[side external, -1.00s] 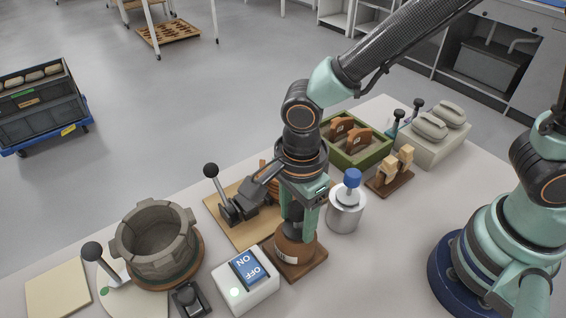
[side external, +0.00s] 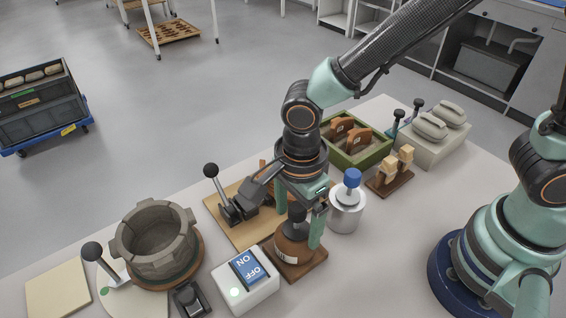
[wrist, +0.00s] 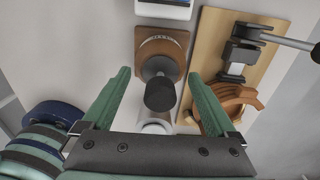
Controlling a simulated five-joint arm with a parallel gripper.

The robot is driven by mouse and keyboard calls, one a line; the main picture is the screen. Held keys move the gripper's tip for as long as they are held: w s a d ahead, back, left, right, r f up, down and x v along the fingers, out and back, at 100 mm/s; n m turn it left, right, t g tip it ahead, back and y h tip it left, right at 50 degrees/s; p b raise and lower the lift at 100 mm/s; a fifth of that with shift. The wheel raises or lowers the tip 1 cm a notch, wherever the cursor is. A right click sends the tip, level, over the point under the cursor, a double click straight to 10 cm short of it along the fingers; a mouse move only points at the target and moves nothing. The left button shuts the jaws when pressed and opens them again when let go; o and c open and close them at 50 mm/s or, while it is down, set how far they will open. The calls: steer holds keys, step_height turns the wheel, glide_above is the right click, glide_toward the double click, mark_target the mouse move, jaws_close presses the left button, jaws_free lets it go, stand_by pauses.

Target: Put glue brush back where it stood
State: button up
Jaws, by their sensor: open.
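The glue brush's dark round-topped handle (side external: 296,213) stands upright in the brown labelled glue pot (side external: 290,252), which sits on a small wooden base (side external: 314,263). The brush's bristle end is hidden. In the wrist view the dark knob (wrist: 160,93) shows between my fingers, with the brown pot's block (wrist: 166,47) beyond it. My gripper (side external: 298,229) is open, pointing down, with one finger on each side of the handle. The wrist view (wrist: 158,77) shows a gap between each finger and the knob.
A metal can with a blue knob (side external: 346,208) stands close at right. A switch box (side external: 246,280) is in front. A clamp on a wooden board (side external: 232,207) is at left, near the assembled grey pot (side external: 155,245). A green crate (side external: 360,151) and grey block (side external: 432,141) stand behind.

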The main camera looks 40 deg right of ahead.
step_height(320, 180, up, 12)
stand_by(0.5)
steer(key=w+d+r+n+t, duration=0.1)
steer(key=d+r+n+t, duration=0.1)
steer(key=d+n, duration=0.7)
steer(key=w+d+r+n+t, duration=0.2)
steer(key=d+n+t, duration=0.1)
steer(key=d+n, duration=0.6)
steer(key=d, duration=0.4)
steer(key=shift+d+r+t, duration=0.15)
steer(key=shift+d+t, duration=0.15)
steer(key=shift+d, duration=0.05)
